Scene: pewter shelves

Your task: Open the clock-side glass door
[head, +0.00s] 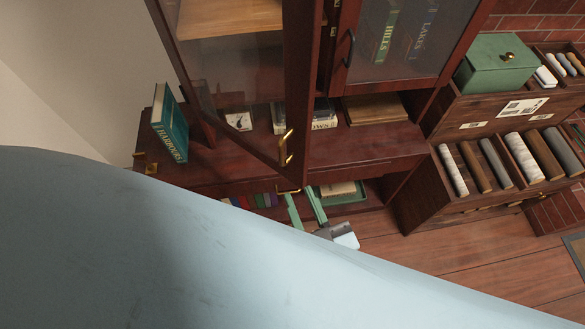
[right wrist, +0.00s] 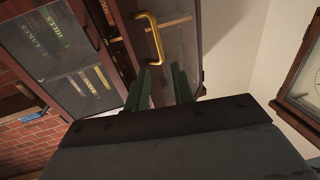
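The clock-side glass door (head: 238,92) has a dark red wooden frame and a brass handle (head: 286,148). It stands partly open, its handle edge swung out in front of the cabinet. In the right wrist view the brass handle (right wrist: 152,38) is just above and slightly left of my fingertips, and a clock (right wrist: 304,84) shows at the right edge. My right gripper (head: 298,194) has green fingers, spread apart and empty, below the handle in the head view. The fingers (right wrist: 162,70) appear apart from the handle. My left gripper is not in view.
The other glass door (head: 408,42), with a dark handle, looks shut. A teal book (head: 170,125) stands on the ledge at left. A green box (head: 495,62) and a rack of rolls (head: 490,165) are at right. A large pale blue part of me covers the lower foreground.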

